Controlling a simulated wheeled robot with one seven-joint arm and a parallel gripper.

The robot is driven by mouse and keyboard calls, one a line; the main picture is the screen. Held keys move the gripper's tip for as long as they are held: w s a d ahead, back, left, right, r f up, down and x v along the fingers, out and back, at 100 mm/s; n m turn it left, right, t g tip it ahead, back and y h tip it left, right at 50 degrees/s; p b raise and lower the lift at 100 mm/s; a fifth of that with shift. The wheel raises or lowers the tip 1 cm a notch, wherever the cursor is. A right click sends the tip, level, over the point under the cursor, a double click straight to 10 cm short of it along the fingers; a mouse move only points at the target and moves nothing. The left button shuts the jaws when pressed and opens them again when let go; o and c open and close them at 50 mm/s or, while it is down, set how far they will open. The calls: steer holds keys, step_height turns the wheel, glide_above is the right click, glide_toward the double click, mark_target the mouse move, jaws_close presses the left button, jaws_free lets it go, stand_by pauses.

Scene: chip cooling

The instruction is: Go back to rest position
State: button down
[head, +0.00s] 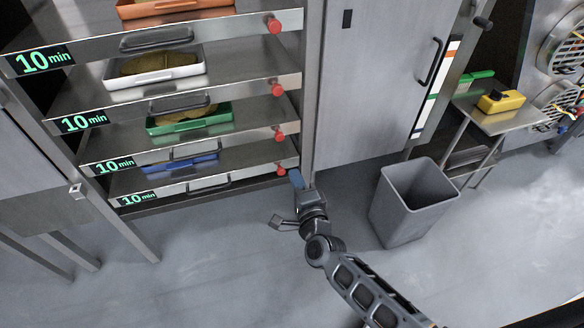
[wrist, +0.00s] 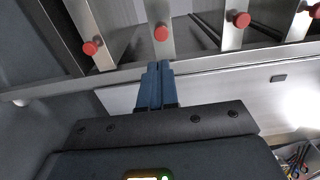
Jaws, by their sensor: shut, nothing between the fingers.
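My gripper (head: 296,178) is at the lower right corner of the rack, just below the lowest red button (head: 281,171). In the wrist view its two blue fingers (wrist: 155,84) are pressed together with nothing between them. The fingertips are close to the rack's metal edge; I cannot tell whether they touch it. My arm reaches in from the bottom right of the head view.
The rack's shelves (head: 205,183) hold orange, white, green and blue trays, with "10 min" displays and red buttons. A grey bin (head: 415,200) stands right of my arm. A small metal table (head: 500,117) holds a yellow object (head: 501,101).

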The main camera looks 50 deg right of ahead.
steer(key=shift+s+a, duration=0.2)
steer(key=shift+s, duration=0.1)
stand_by(0.4)
steer(key=s+a+r+n+t+y+p, duration=0.1)
steer(key=s+a+r+n+y+p, duration=0.2)
steer(key=s+a+n, duration=0.4)
steer(key=s+a+r+n+y, duration=0.2)
steer(key=s+a+r+n, duration=0.25)
steer(key=s, duration=0.45)
steer(key=s+a+r+n+y+p, duration=0.1)
steer(key=s+a+r+n+y, duration=0.1)
steer(key=s+r+n, duration=0.4)
steer(key=s+a+r+n+g+y+p, duration=0.1)
steer(key=s+a+r+n, duration=0.4)
steer(key=r, duration=0.7)
steer(key=s+n+y+p, duration=0.1)
steer(key=s+n+y, duration=0.1)
steer(key=s, duration=0.1)
steer(key=shift+s+r, duration=0.2)
